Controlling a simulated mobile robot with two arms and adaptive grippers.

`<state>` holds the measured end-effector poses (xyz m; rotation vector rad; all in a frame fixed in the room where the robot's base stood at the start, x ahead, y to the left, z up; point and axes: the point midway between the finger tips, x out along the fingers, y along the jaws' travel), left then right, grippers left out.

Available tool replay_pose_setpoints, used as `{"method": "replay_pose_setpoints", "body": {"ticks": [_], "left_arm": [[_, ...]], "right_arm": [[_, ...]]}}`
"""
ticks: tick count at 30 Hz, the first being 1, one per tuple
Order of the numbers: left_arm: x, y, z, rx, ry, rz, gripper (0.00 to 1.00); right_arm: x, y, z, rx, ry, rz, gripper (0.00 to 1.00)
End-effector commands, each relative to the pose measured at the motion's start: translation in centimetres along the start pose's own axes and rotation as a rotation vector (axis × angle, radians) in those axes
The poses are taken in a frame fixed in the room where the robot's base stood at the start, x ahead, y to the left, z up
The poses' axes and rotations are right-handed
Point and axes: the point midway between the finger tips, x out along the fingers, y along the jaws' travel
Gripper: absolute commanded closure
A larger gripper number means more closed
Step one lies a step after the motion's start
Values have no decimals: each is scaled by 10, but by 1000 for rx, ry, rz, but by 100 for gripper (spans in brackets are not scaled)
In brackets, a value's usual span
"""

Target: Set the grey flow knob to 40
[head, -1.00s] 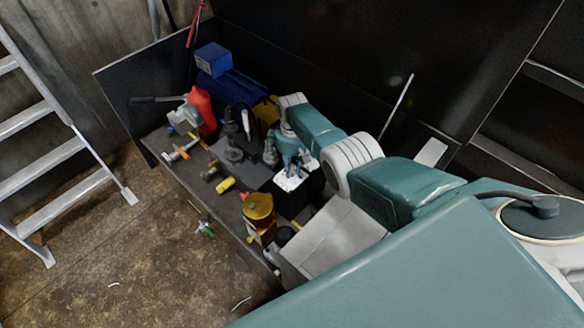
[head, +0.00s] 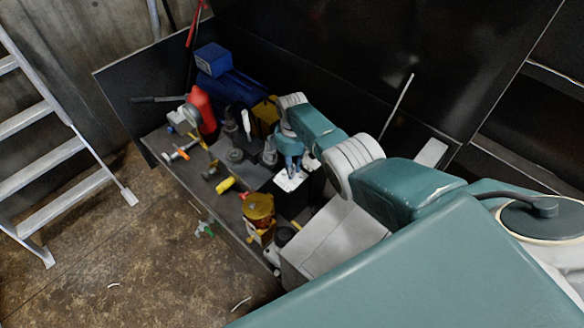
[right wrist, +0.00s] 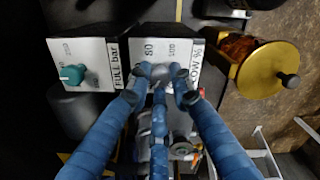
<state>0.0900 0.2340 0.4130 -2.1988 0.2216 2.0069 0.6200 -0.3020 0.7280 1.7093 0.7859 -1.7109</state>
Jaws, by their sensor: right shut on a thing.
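The grey flow knob (right wrist: 162,74) sits on a white dial plate (right wrist: 180,48) marked "80", "100" and a partly covered "LOW %" in the right wrist view. My right gripper (right wrist: 160,80) is shut on the knob, its blue fingers on both sides. The fingers hide most of the knob and part of the scale, so I cannot read its setting. In the head view my right gripper (head: 291,165) is over the white plate (head: 288,184) on a black box. My left gripper is not in view.
Next to the flow plate is another white plate (right wrist: 98,50) with a teal knob (right wrist: 72,74) and "FULL bar". A yellow reel-like part (right wrist: 268,68) is on the right. In the head view, a red container (head: 203,110) and a blue machine (head: 236,88) stand farther along the bench.

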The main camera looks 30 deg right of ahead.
Motion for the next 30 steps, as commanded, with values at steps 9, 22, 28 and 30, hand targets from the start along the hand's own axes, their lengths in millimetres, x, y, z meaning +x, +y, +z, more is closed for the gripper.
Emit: {"method": "replay_pose_setpoints", "body": {"ticks": [9, 22, 28, 30], "left_arm": [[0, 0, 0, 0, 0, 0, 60], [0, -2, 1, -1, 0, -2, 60], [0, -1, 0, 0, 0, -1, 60], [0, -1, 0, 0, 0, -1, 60]], "right_arm": [[-1, 2, -1, 2, 2, 4, 60], [-7, 1, 0, 3, 2, 3, 60], [-34, 2, -1, 2, 4, 6, 60], [-48, 2, -1, 1, 4, 6, 60]]}}
